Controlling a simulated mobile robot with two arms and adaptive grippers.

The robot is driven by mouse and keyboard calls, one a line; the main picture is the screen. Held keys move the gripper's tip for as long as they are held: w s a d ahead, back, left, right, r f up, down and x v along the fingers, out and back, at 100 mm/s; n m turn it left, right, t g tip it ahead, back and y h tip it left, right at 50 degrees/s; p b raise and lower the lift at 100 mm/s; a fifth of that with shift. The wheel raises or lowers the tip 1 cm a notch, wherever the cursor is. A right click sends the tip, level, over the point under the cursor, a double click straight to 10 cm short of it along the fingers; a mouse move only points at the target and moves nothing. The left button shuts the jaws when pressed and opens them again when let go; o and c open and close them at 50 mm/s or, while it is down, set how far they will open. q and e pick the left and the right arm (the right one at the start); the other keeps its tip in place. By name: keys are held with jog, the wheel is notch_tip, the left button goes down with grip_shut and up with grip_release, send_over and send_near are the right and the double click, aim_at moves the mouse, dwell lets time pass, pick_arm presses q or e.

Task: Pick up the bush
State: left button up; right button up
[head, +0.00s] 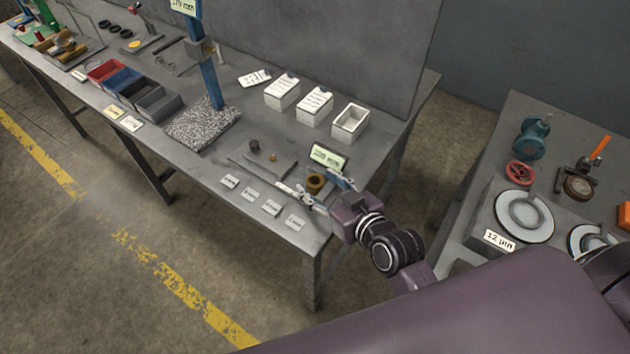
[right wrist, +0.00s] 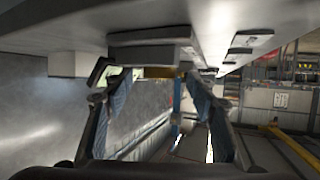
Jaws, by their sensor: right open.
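The bush is a small brown-bronze ring (head: 316,184) standing on the grey bench near its front right corner. A small green display (head: 328,157) is just behind it. My right gripper (head: 325,188) reaches in from the right, low over the bench, with its fingers around or beside the bush; contact cannot be told. In the right wrist view the gripper (right wrist: 160,82) is open, and a yellow-brown patch (right wrist: 160,72), likely the bush, shows between the fingertips. My left gripper is not in view.
Several small label plates (head: 270,207) lie along the front edge. White boxes (head: 350,121) stand behind, and a granite block with a blue column (head: 203,123) is to the left. A second bench at right holds a red handwheel (head: 520,173) and a round plate (head: 524,216).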

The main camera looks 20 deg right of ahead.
jog(key=shift+x, duration=0.8)
jog(key=shift+w+f, duration=0.2)
jog(key=shift+w, duration=0.2)
jog(key=shift+w+a, duration=0.1)
jog(key=c, duration=1.4)
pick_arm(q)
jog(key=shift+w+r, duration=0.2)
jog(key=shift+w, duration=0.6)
pick_arm(e)
jog(key=shift+r, duration=0.1)
